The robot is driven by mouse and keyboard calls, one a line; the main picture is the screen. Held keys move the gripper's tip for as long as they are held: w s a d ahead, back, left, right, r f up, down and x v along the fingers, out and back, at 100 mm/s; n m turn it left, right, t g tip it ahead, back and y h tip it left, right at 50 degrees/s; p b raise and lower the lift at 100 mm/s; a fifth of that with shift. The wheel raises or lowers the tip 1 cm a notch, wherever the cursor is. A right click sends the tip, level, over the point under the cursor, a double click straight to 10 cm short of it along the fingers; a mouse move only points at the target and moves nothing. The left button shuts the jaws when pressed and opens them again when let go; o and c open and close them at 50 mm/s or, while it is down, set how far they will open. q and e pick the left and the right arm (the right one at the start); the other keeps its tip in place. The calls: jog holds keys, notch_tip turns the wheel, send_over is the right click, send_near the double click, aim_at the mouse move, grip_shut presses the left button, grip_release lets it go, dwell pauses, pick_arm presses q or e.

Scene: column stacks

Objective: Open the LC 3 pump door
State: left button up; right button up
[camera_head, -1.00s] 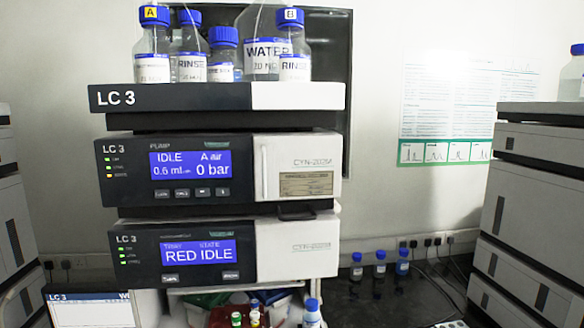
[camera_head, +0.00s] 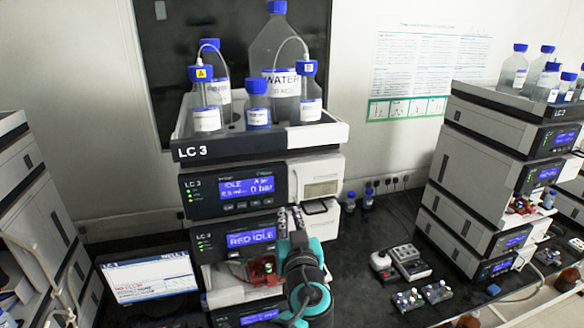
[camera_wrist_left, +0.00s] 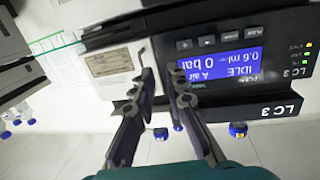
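The LC 3 pump (camera_head: 232,190) is the upper module of the near stack, with a blue display reading IDLE and 0 bar. Its white door (camera_head: 318,178) is on the right side of the front and looks closed. My left gripper (camera_head: 289,217) is in front of the stack, just below the door's left edge. The left wrist view shows the pump upside down, with the door (camera_wrist_left: 108,78) at the left and its thin upright handle (camera_wrist_left: 142,52). There my fingers (camera_wrist_left: 163,75) are apart with nothing between them; one fingertip overlaps the handle's end, and contact cannot be told. My right gripper is out of view.
A tray (camera_head: 190,150) of bottles with tubes tops the stack. A lower module (camera_head: 215,243) sits under the pump. A monitor (camera_head: 150,280) stands at the left. Another stack (camera_head: 480,150) is at the right. Small devices (camera_head: 408,262) lie on the dark bench between.

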aim_at(298, 191)
pick_arm(q)
jog(key=shift+t+h, duration=0.4)
jog(key=shift+h, duration=0.1)
jog(key=w+r, duration=0.1)
jog(key=w, duration=0.1)
jog(key=w+d+p, duration=0.1)
jog(key=w, duration=0.1)
jog(key=w+d+r, duration=0.1)
jog(key=w, duration=0.1)
jog(key=shift+w+r, duration=0.15)
jog(key=shift+r, duration=0.15)
jog(key=shift+w+p, duration=0.4)
jog(key=shift+w, duration=0.4)
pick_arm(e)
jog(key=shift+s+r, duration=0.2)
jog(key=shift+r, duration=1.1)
pick_arm(q)
grip_shut()
jog(key=shift+s+d, duration=0.1)
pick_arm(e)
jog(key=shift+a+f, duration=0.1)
